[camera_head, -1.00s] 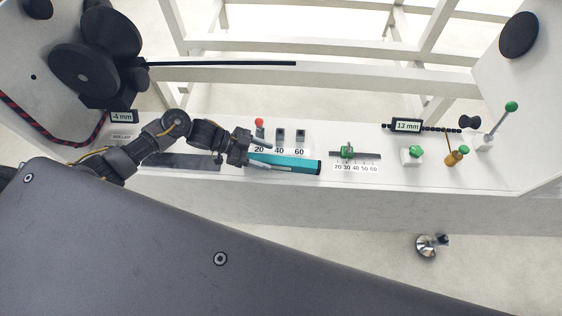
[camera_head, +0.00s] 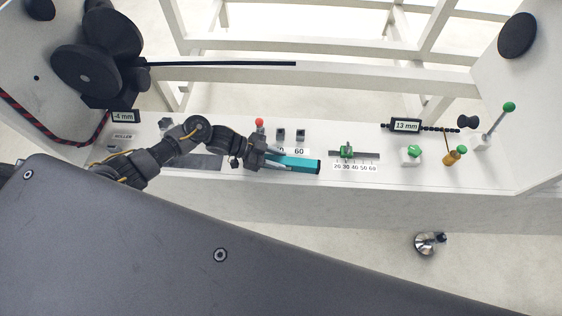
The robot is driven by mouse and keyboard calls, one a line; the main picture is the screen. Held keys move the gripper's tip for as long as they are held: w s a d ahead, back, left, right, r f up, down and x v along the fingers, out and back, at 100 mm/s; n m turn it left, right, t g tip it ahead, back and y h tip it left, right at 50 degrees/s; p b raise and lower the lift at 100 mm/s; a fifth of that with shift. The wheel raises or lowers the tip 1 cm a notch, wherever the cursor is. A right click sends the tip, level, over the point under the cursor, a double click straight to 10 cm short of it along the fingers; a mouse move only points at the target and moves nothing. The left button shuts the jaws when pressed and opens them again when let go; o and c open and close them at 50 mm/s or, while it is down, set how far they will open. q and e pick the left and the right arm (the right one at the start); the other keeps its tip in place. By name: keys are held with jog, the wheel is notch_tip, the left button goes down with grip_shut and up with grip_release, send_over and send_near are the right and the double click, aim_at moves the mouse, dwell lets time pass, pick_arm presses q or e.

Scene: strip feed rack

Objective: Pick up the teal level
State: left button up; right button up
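The teal level (camera_head: 305,166) is a long block with a dark right end, on the white ledge. Its right part shows; its left part is hidden by my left gripper. My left gripper (camera_head: 282,160) is at the level's left part. Its two fingers are spread apart and point right, one on the upper side of the level and one on the lower. The gripper looks open; I cannot tell whether the fingers touch the level. My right gripper is not in view.
The white ledge (camera_head: 350,192) carries a red-topped knob (camera_head: 259,123), small dark switches, a green slider (camera_head: 347,152) on a scale, a green button (camera_head: 413,151) and a green-tipped lever (camera_head: 508,107). Dark rollers (camera_head: 85,70) stand at upper left.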

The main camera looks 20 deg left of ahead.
aim_at(279, 160)
pick_arm(q)
grip_shut()
jog(key=shift+r, duration=0.1)
jog(key=shift+r, duration=0.4)
jog(key=r, duration=0.3)
jog(key=shift+s+d+b, duration=0.1)
jog(key=shift+d+b, duration=0.2)
jog(key=s+d+r, duration=0.6)
jog(key=d+r, duration=0.3)
jog(key=d, duration=0.2)
jog(key=shift+s+d+b, duration=0.3)
jog(key=shift+s+b, duration=0.05)
jog(key=shift+s, duration=0.05)
